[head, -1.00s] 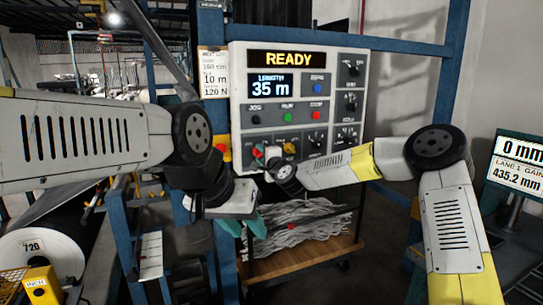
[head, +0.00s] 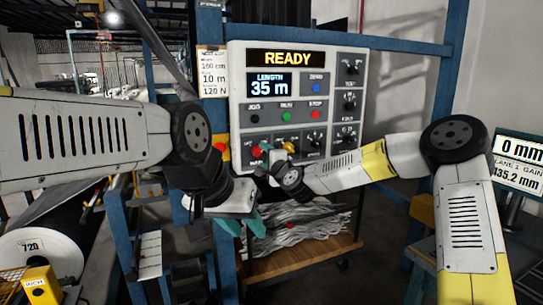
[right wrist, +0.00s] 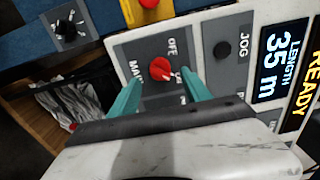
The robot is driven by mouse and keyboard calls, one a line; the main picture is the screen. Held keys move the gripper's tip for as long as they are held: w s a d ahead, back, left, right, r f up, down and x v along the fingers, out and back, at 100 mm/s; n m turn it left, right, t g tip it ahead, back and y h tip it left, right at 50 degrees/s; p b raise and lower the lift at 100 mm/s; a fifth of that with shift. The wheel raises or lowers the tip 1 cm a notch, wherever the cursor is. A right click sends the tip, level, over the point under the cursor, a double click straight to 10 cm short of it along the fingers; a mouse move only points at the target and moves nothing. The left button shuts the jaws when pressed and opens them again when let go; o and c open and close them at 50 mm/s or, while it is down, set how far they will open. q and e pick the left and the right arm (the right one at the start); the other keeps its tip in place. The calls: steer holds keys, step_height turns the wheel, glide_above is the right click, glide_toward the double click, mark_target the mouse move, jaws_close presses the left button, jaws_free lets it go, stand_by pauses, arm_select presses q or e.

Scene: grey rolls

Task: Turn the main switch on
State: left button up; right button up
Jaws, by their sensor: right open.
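The main switch is a red rotary knob (right wrist: 160,69) on a grey plate marked MAIN, OFF and ON. It shows small in the head view (head: 256,152), at the panel's lower left. My right gripper (right wrist: 160,92) is open, its teal fingers on either side of the knob in the right wrist view; contact cannot be told. I cannot tell which way the knob points. In the head view the right gripper's fingers are mostly hidden behind its wrist. My left gripper (head: 242,227) is lower, below the panel, its teal fingers apart and empty.
The control panel (head: 240,95) reads READY and 35 m. A black JOG button (right wrist: 222,48) sits close to the right finger in the wrist view. A red button on yellow (right wrist: 148,3) is nearby. A wooden cart (head: 300,258) with grey strands stands below.

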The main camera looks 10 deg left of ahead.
steer(key=shift+v, duration=1.85)
steer(key=s+d+n+g+h, duration=0.4)
steer(key=s+d+n, duration=0.2)
steer(key=s+d, duration=1)
steer(key=s+d+n+g+h, duration=0.3)
steer(key=s+d+n, duration=0.3)
steer(key=s+d, duration=0.9)
steer(key=s+g, duration=0.1)
steer(key=s, duration=0.5)
steer(key=shift+s+d+g+h, duration=0.25)
steer(key=shift+d+g+h, duration=0.1)
steer(key=shift+g+h, duration=0.05)
steer(key=shift+r, duration=0.15)
